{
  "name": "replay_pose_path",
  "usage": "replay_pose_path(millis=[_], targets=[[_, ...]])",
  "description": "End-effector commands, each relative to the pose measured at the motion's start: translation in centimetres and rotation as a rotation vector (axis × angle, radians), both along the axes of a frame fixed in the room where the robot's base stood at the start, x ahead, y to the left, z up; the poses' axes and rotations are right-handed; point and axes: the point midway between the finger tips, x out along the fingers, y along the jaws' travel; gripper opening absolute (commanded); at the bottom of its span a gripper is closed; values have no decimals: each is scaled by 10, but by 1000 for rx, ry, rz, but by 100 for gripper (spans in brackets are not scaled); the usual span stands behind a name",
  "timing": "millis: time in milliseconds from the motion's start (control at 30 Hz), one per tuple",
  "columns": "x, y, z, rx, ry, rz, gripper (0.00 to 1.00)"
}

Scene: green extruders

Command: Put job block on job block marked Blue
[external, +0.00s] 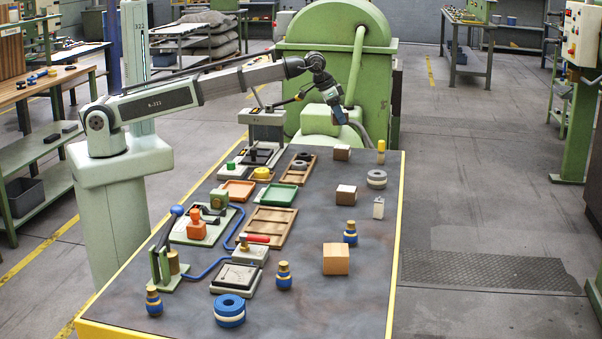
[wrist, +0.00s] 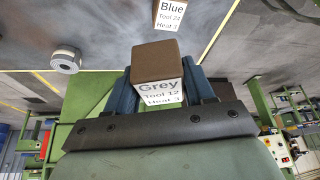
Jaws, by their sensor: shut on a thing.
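My gripper (external: 340,117) is over the far end of the table. In the wrist view its blue fingers (wrist: 160,76) are shut on a brown job block with a white label reading "Grey Tool 12 Heat 3" (wrist: 157,63). In the external view this block appears just below the gripper (external: 342,152); its exact height above the table is hard to tell. The job block marked Blue (wrist: 170,14), brown with a white label, is partly cut off at the top of the wrist view. It appears to be the nearer brown block on the table (external: 346,195), apart from the held block.
A plain wooden block (external: 336,259) is nearer. Trays and fixtures fill the left. A green machine (external: 335,50) stands behind.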

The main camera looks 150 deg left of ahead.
Motion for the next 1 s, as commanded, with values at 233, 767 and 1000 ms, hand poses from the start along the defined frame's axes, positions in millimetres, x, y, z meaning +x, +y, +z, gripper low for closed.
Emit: replay_pose_path(millis=[233,767,1000], targets=[[-11,28,12,-20,10,61,21],[-13,24,-51,-34,9,81,21],[-13,24,-71,-34,9,81,21]])
